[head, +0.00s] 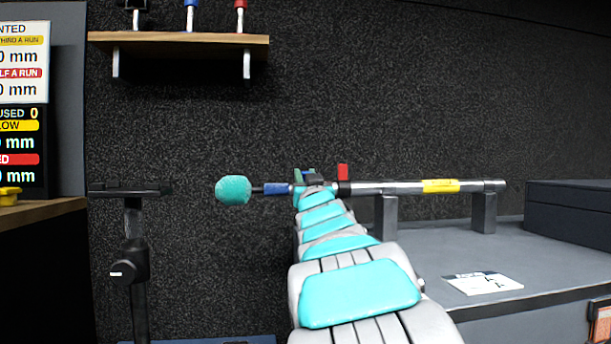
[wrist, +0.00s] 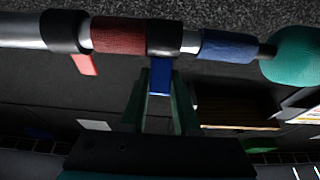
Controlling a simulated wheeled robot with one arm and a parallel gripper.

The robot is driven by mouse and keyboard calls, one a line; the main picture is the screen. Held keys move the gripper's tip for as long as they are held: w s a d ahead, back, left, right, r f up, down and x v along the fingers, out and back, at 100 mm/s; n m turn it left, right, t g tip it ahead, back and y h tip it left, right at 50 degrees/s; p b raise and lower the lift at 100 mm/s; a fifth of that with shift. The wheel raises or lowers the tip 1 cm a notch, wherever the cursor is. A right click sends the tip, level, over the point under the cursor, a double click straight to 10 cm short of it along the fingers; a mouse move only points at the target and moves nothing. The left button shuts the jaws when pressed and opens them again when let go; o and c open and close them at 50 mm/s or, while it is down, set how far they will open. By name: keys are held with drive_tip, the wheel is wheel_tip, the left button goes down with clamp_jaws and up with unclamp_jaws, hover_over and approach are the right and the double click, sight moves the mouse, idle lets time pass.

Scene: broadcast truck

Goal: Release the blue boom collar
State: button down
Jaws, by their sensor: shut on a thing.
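The blue boom collar (wrist: 163,38) is a black ring around the boom pole with a blue lever (wrist: 160,78) hanging from it in the wrist view. My gripper (wrist: 160,88) has its green fingers on either side of that lever and is shut on it. In the head view, my arm mostly hides this collar. The boom pole (head: 390,187) lies level, with a blue band (head: 277,189) and a teal foam microphone (head: 233,190) at its left end. A second black collar (head: 343,188) with a red lever (head: 342,172) sits to the right along the pole.
Two grey stands (head: 484,212) hold the pole above a grey counter (head: 440,290). A white card (head: 482,283) and a dark case (head: 570,210) are on the counter. A wooden shelf (head: 180,39) is on the wall at upper left. A black stand (head: 133,250) rises at left.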

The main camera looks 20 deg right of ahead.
idle(0.5)
drive_tip(key=c, duration=0.6)
unclamp_jaws()
drive_tip(key=shift+c, duration=0.2)
drive_tip(key=shift+s, duration=0.1)
drive_tip(key=v, duration=0.7)
drive_tip(key=shift+s+f+p, duration=0.25)
drive_tip(key=shift+s+p, duration=0.05)
drive_tip(key=shift+p, duration=0.15)
drive_tip(key=shift+a, duration=0.15)
